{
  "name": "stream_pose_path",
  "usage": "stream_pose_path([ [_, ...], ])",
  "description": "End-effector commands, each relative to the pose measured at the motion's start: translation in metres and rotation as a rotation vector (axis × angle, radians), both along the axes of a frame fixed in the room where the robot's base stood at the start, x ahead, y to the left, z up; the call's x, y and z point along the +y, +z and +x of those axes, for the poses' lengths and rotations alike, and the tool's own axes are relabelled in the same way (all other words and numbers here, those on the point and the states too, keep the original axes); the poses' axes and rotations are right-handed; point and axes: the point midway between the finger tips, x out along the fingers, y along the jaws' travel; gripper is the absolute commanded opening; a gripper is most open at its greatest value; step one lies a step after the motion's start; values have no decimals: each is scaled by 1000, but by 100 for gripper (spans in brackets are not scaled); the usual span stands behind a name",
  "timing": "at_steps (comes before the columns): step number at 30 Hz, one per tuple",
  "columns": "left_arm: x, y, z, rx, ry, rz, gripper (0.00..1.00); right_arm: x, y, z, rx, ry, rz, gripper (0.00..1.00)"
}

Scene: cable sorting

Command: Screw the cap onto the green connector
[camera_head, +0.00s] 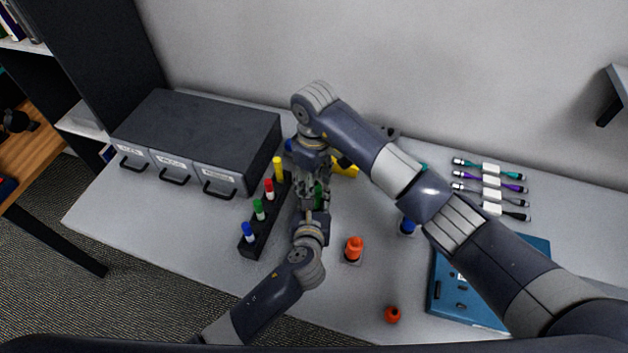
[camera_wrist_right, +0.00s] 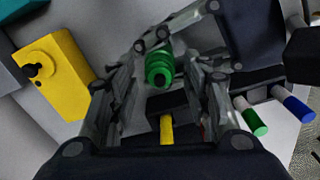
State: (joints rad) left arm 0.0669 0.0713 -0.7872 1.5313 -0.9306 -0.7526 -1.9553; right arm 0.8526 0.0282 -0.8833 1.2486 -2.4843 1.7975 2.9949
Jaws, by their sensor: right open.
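The green connector (camera_wrist_right: 159,68) shows in the right wrist view as a ribbed green piece with a dark hole in its end. In the head view it is a partly hidden green patch (camera_head: 318,193) between my two grippers. My left gripper (camera_head: 314,212) comes from the front and appears shut on it; its fingertips are partly hidden. My right gripper (camera_wrist_right: 160,95) is open and empty, its fingers spread on either side of the green piece, and it points down from above. I cannot make out a separate green cap for certain.
A black rack (camera_head: 250,246) with blue, green, red and yellow pieces stands left of the grippers. A grey drawer box (camera_head: 225,135) is behind it. An orange piece (camera_head: 354,249), a loose orange cap (camera_head: 392,315), a blue piece (camera_head: 408,226) and a blue panel (camera_head: 440,290) lie rightward.

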Motion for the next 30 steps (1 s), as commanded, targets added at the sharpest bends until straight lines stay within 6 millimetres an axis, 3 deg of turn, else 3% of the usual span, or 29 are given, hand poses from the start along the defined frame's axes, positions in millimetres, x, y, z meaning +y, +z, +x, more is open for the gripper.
stream_pose_path([
  [5,2,-1,0,3,3,1,0,-1,3,0,2,0,-3,44],
  [15,2,-1,1,2,5,2,0,-1,42,-1,3,1,-3,44],
  [23,3,-1,1,1,5,2,0,-1,44,-1,4,0,-4,44],
  [25,3,-1,1,1,5,2,0,-1,44,-1,4,2,-4,33],
  [30,2,-1,1,1,5,2,0,-1,45,0,1,84,-4,33],
])
